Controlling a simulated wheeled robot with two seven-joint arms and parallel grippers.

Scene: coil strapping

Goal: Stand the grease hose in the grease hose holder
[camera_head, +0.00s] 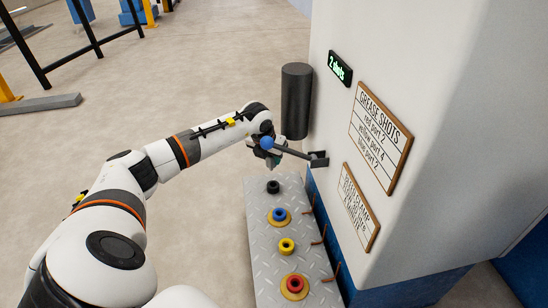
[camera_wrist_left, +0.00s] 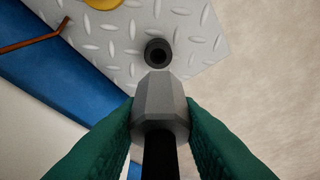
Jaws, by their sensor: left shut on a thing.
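My left gripper (camera_head: 271,160) is above the far end of the plate, partly behind a lever with a blue ball. In the left wrist view its green fingers are shut on the grease hose (camera_wrist_left: 160,100), which shows as a grey faceted fitting on a black shaft. The black round socket (camera_head: 273,187) on the plate looks like the grease hose holder. It also shows in the left wrist view (camera_wrist_left: 158,52), just beyond the fitting's tip, with its dark opening visible. The fitting appears apart from it. My right gripper is not in view.
The tread plate (camera_head: 262,235) also carries blue (camera_head: 279,214), yellow (camera_head: 287,246) and red (camera_head: 295,284) ringed ports. Copper-coloured pipes run beside them to the white machine. The blue-ball lever (camera_head: 290,151) and a dark cylinder (camera_head: 296,100) stand close by. A display reads "2 shots".

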